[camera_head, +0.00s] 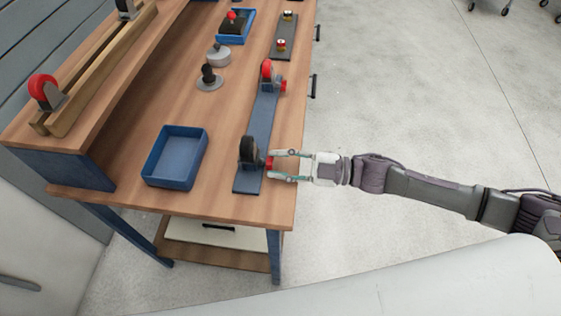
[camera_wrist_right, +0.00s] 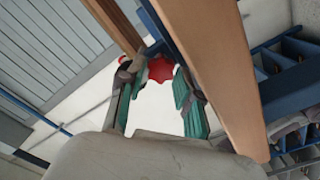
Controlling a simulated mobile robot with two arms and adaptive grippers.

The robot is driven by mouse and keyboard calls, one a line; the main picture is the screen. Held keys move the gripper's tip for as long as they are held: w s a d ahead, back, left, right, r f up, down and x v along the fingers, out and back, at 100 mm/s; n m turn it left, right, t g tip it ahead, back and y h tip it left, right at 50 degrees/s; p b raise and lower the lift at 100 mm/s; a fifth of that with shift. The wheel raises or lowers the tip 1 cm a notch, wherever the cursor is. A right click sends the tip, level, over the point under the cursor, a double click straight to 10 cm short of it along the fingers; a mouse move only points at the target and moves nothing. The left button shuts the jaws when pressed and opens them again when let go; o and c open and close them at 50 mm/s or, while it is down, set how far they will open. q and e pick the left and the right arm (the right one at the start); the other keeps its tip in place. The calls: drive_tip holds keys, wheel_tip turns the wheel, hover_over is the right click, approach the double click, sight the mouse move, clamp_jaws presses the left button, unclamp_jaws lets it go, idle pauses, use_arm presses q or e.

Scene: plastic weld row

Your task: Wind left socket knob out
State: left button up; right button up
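The near socket (camera_head: 248,155), with a dark disc in a grey-blue holder, stands on the near end of a long blue plate (camera_head: 263,119). A red knob (camera_head: 269,163) sits on its right side. The far socket (camera_head: 267,72) has a red disc and its own red knob (camera_head: 283,85). My right gripper (camera_head: 272,164) is open at the near knob, with one fingertip to each side of it. In the right wrist view the star-shaped red knob (camera_wrist_right: 160,70) shows between the green-padded fingers, with gaps beside it; contact cannot be told. My left gripper is not in view.
An empty blue tray (camera_head: 175,157) stands left of the near socket on the wooden bench (camera_head: 215,205). A dark peg on a round base (camera_head: 208,78) and a grey weight (camera_head: 218,55) stand farther back.

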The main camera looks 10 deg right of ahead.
drive_tip(key=shift+o, duration=1.2)
drive_tip(key=shift+m, duration=0.3)
drive_tip(key=m, duration=0.2)
drive_tip(key=shift+w+m, duration=0.1)
drive_tip(key=shift+m, duration=0.2)
drive_tip(key=m, duration=0.4)
drive_tip(key=b+v, duration=0.2)
drive_tip(key=v, duration=1.2)
drive_tip(key=w+d+f+m+t+h+p, duration=0.1)
drive_tip(key=w+f+m+t+h+p, duration=0.3)
drive_tip(key=w+f, duration=0.6)
drive_tip(key=d+f+m+t+h, duration=0.2)
drive_tip(key=f+h, duration=0.5)
drive_tip(key=f, duration=0.5)
drive_tip(key=shift+s+d+f+m+p, duration=0.3)
drive_tip(key=shift+s+d+f+m, duration=0.25)
drive_tip(key=shift+d, duration=0.7)
